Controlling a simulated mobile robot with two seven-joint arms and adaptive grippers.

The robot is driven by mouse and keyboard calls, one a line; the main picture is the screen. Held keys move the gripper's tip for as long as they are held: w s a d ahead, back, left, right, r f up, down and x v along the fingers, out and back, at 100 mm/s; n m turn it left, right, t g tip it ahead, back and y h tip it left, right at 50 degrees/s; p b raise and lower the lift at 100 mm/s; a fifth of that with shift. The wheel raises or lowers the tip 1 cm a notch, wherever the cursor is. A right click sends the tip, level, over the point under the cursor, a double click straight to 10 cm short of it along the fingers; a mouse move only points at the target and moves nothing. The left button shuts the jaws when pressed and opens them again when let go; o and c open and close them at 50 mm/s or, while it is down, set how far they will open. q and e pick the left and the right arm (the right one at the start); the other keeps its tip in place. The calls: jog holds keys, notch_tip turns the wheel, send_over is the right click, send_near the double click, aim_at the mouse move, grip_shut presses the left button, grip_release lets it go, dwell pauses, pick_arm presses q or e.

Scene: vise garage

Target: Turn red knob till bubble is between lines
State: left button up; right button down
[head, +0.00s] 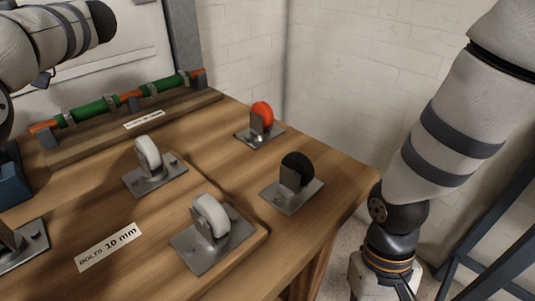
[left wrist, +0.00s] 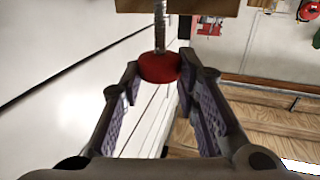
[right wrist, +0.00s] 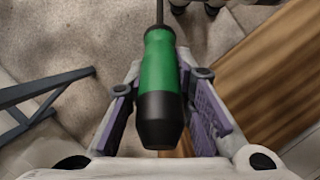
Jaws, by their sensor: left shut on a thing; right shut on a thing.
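The red knob (left wrist: 160,68) sits on the end of a threaded metal rod in the left wrist view. My left gripper (left wrist: 158,76) has a finger on each side of the knob and is shut on it. The rod runs up from the knob into a wooden piece (left wrist: 185,7). My right gripper (right wrist: 160,88) is shut on a screwdriver with a green and black handle (right wrist: 159,72); its shaft points away from me. In the head view my left gripper is out of frame, and the screwdriver does not show. I see no bubble or lines in any view.
The wooden workbench (head: 115,197) holds several caster wheels on metal plates, including a red one (head: 262,115) and a black one (head: 297,170). A green and orange pipe (head: 95,110) lies clamped along the back. A blue metal frame (head: 490,230) stands at right.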

pick_arm(q)
jog(key=o, duration=1.2)
jog(key=shift+c, duration=0.2)
